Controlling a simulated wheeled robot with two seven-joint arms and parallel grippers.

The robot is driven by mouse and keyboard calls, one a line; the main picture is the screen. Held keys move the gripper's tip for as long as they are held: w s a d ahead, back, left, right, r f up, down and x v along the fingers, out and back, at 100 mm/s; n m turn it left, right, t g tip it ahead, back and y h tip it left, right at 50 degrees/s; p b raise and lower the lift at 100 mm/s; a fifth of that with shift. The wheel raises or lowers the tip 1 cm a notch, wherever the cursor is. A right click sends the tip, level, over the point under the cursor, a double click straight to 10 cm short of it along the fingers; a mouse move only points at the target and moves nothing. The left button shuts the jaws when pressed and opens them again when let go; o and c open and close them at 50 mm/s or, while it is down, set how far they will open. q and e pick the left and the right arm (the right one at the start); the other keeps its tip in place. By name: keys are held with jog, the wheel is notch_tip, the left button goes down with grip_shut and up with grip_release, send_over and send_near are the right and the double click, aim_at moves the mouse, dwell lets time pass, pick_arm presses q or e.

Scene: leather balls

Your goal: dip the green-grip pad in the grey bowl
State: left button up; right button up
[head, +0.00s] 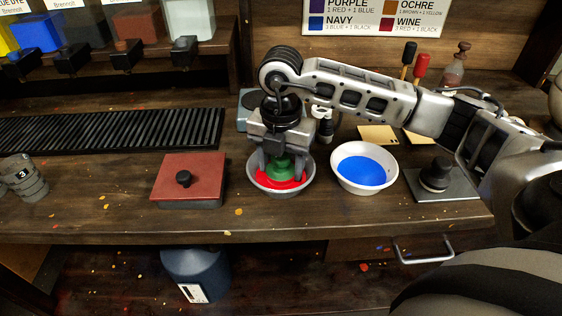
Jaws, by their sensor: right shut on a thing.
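In the head view my right gripper (280,168) points straight down over the grey bowl (252,183). It is shut on the green grip of the pad (281,170). The pad is inside the bowl, among bright red liquid (268,183). The pad's underside is hidden, so I cannot tell how deep it sits. My left gripper is not in view.
A white bowl of blue liquid (362,170) stands close on the right. A black-knobbed pad or block (436,178) lies farther right. A red-lidded box (188,178) is on the left, with a ribbed black rack (110,130) behind it. The front edge is near.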

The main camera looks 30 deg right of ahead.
dwell(0.3)
jog(key=shift+r+p, duration=2.35)
jog(key=shift+r, duration=0.95)
jog(key=shift+r, duration=0.1)
jog(key=shift+r+p, duration=1.5)
jog(key=shift+r, duration=0.45)
